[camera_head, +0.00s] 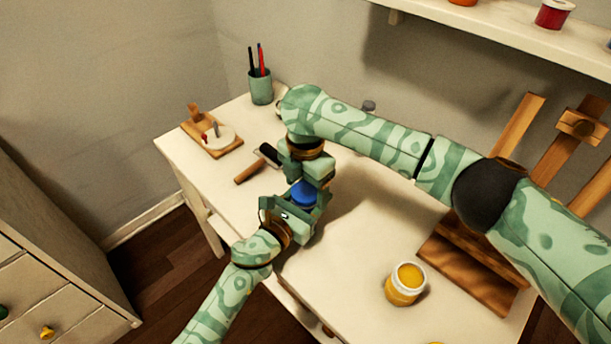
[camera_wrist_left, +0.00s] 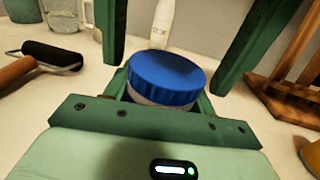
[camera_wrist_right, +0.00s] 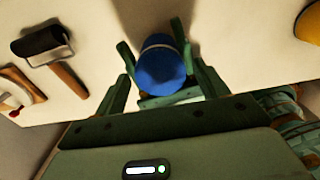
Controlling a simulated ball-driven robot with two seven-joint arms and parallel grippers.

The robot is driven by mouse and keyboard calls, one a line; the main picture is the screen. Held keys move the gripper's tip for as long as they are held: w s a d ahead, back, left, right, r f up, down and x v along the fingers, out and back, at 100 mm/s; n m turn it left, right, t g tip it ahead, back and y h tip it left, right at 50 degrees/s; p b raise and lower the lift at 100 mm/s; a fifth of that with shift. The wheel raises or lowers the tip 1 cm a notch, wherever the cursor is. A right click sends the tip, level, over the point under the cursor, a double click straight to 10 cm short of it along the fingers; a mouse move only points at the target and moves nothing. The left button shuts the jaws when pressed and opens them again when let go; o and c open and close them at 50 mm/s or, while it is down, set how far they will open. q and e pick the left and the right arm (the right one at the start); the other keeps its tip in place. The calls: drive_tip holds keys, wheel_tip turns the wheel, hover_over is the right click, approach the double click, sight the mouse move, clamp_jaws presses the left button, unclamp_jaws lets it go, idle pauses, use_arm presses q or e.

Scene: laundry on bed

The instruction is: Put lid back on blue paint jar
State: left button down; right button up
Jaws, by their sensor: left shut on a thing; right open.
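The blue paint jar (camera_wrist_left: 160,97) is in my left gripper (camera_head: 303,205), whose fingers are shut around its pale body. A ribbed blue lid (camera_wrist_left: 167,72) sits on top of the jar; it also shows in the head view (camera_head: 303,192) and in the right wrist view (camera_wrist_right: 160,72). Whether it is fully seated cannot be told. My right gripper (camera_head: 309,170) is directly above the lid, pointing down. Its fingers are open, one on either side of the lid, with visible gaps. The jar's lower part is hidden by the left gripper.
A yellow paint jar (camera_head: 406,283) stands open at the table's front right. A wooden easel (camera_head: 470,262) stands behind it. A roller (camera_head: 258,163), a wooden board (camera_head: 212,133) and a pen cup (camera_head: 260,87) are at the left. The table's middle is clear.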

drive_tip(key=shift+c, duration=0.3)
drive_tip(key=c, duration=0.9)
drive_tip(key=m, duration=0.6)
drive_tip(key=shift+m, duration=0.4)
drive_tip(key=shift+c, duration=0.2)
drive_tip(key=o, duration=1.1)
drive_tip(key=shift+r, duration=2.25)
drive_tip(key=shift+c, duration=0.5)
